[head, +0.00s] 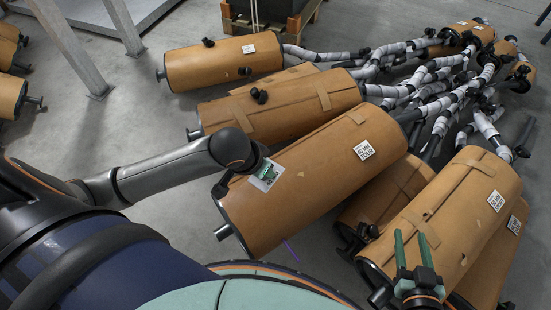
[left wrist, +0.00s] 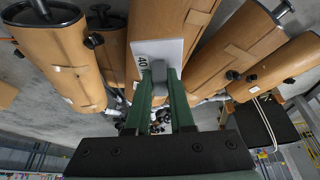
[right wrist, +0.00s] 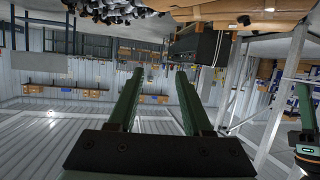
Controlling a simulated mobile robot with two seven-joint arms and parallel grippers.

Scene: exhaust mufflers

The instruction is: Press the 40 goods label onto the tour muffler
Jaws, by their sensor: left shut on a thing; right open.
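The 40 goods label (head: 273,184) is a white card held flat against or just over the left end of a large brown muffler (head: 310,190) in the middle of the head view. I cannot tell whether it touches. My left gripper (head: 264,172) is shut on it. In the left wrist view, the label (left wrist: 150,47) shows "40", and a grey block sits between the green fingers (left wrist: 158,78). The muffler (left wrist: 168,20) is behind it. My right gripper (head: 413,250) is open and empty, in front of another muffler at lower right.
Several other brown mufflers lie around, including one at upper left (head: 215,66) and one at right (head: 470,205) with a printed code sticker. The middle muffler also bears a code sticker (head: 364,150). Wrapped pipes (head: 430,80) crowd the back.

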